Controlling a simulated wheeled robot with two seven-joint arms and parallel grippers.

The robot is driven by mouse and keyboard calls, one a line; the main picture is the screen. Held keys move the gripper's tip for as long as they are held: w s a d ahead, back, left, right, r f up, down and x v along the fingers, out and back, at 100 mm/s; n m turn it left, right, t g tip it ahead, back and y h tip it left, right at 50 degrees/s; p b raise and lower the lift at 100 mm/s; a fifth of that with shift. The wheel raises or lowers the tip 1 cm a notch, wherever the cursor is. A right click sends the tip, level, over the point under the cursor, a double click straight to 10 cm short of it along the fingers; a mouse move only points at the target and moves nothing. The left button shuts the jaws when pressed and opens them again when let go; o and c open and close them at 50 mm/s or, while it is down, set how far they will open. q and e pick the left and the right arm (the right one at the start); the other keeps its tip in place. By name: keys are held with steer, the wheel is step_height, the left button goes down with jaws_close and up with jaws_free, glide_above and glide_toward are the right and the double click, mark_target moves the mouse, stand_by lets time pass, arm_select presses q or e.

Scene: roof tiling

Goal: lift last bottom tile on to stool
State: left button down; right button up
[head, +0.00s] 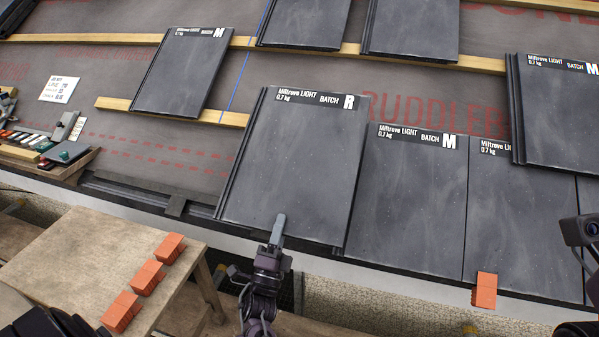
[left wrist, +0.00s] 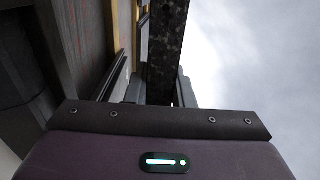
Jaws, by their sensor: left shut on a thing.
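The leftmost bottom tile (head: 290,165) is dark grey with a label ending in R. It lies at the slope of the roof, its right edge overlapping the neighbouring M tile (head: 415,205). My left gripper (head: 279,232) is shut on its lower edge, near the middle. In the left wrist view a dark speckled slab (left wrist: 168,50) stands edge-on beyond the gripper body; the fingertips are hard to make out there. A wooden stool (head: 85,255) stands at the lower left, below the eave. My right gripper does not show; only a dark arm part is at the right edge.
Several orange blocks lie along the stool's right side, and another orange block (head: 484,290) is at the eave on the right. More dark tiles rest on wooden battens (head: 110,104) higher up. A tool tray (head: 45,155) sits at the left. The stool's left part is bare.

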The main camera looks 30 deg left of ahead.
arm_select(q)
steer(key=shift+r, duration=0.25)
steer(key=shift+s+d+r+p, duration=0.1)
steer(key=shift+s+r+p, duration=0.25)
steer(key=shift+s+p, duration=0.3)
steer(key=s+d+r+p, duration=0.3)
steer(key=s+r+p, duration=0.3)
steer(key=s+p, duration=0.4)
steer(key=shift+s+p, duration=0.4)
steer(key=shift+s, duration=0.75)
